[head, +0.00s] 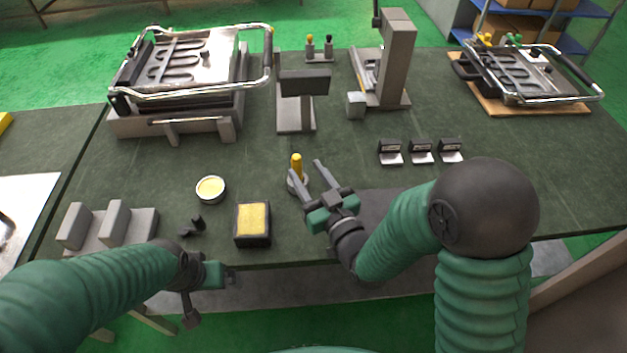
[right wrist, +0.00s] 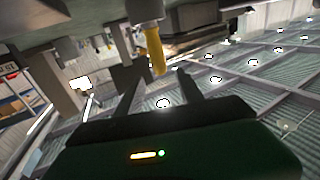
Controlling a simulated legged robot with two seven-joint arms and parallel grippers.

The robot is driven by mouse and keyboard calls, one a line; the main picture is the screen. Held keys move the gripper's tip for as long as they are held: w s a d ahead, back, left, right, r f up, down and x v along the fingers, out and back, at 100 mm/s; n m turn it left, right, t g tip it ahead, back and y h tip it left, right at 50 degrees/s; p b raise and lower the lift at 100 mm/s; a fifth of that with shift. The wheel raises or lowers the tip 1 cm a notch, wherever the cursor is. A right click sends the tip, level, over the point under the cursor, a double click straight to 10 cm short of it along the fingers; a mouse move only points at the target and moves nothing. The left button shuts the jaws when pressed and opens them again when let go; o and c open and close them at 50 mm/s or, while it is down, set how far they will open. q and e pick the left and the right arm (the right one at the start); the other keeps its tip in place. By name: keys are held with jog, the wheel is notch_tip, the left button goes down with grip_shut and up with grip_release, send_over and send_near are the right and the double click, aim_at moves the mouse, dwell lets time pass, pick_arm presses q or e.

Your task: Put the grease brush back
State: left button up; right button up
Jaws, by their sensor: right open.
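The grease brush (head: 297,164) has a yellow handle and stands upright in a small round grey holder (head: 291,187) near the middle of the table. My right gripper (head: 305,171) is open, its two fingers pointing at the brush from the front right. In the right wrist view the yellow handle (right wrist: 155,52) shows beyond and between the open fingers (right wrist: 160,85); I cannot tell whether they touch it. A round tin of yellow grease (head: 210,189) sits to the left. My left gripper (head: 208,285) is low at the table's front edge, away from the brush.
A yellow-topped block (head: 252,222), a small black part (head: 191,227) and a grey stand (head: 113,230) lie front left. Metal presses stand at the back left (head: 190,70) and back right (head: 525,75). Three black blocks (head: 421,151) sit right of the middle. A grey post (head: 304,100) stands behind the brush.

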jog(key=p+v, duration=0.3)
jog(key=p, duration=0.5)
jog(key=shift+s, duration=0.15)
jog(key=d+f+g+h, duration=0.1)
jog(key=w+d+f+g, duration=0.1)
jog(key=d+f+g+h, duration=0.1)
jog(key=d, duration=0.1)
jog(key=shift+w+g+h, duration=0.3)
jog(key=shift+w, duration=0.05)
jog(key=d, duration=0.1)
jog(key=s+d+f+g+h, duration=0.1)
jog(key=d+m+g, duration=0.1)
jog(key=shift+s+d+f+h, duration=0.2)
jog(key=shift+s+d+h, duration=0.05)
jog(key=shift+h, duration=0.15)
jog(key=s+d+g, duration=0.1)
jog(key=s, duration=0.1)
jog(key=s+d+m+g+h, duration=0.1)
jog(key=s+d, duration=0.1)
jog(key=s+d+g, duration=0.2)
jog(key=shift+f+m+h, duration=0.3)
jog(key=shift+m+h, duration=0.1)
jog(key=s+d+r+m+g, duration=0.1)
jog(key=s+g, duration=0.3)
jog(key=s, duration=0.5)
jog(key=shift+s+d+m+h, duration=0.15)
jog(key=shift+d+m+h, duration=0.15)
jog(key=shift+d, duration=0.6)
